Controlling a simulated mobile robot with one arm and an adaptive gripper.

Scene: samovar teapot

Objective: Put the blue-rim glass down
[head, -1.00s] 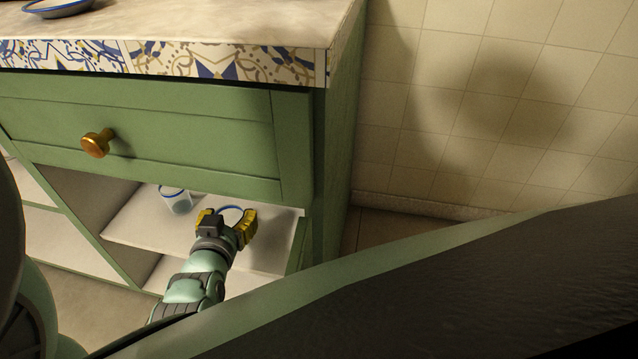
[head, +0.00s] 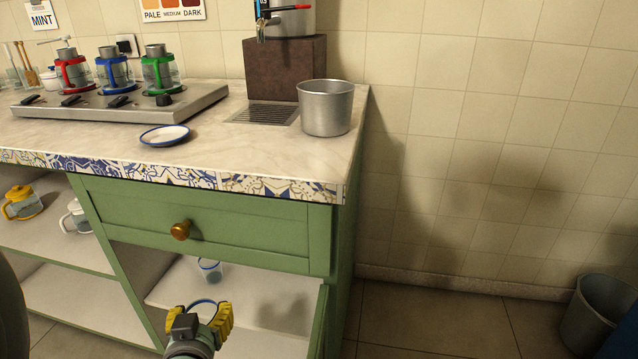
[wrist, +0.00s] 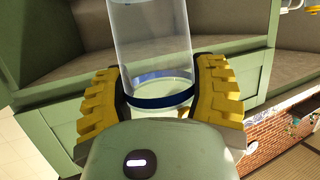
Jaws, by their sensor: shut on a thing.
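My gripper (head: 203,312) is shut on the blue-rim glass (head: 204,302), in front of the open shelf compartment under the drawer. Whether the glass touches the shelf (head: 262,300) cannot be told.
The green drawer (head: 215,225) with a brass knob (head: 181,230) overhangs the compartment. Yellow and white mugs (head: 22,203) stand in the left compartment. The counter holds a saucer (head: 165,135) and a metal pot (head: 326,108).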

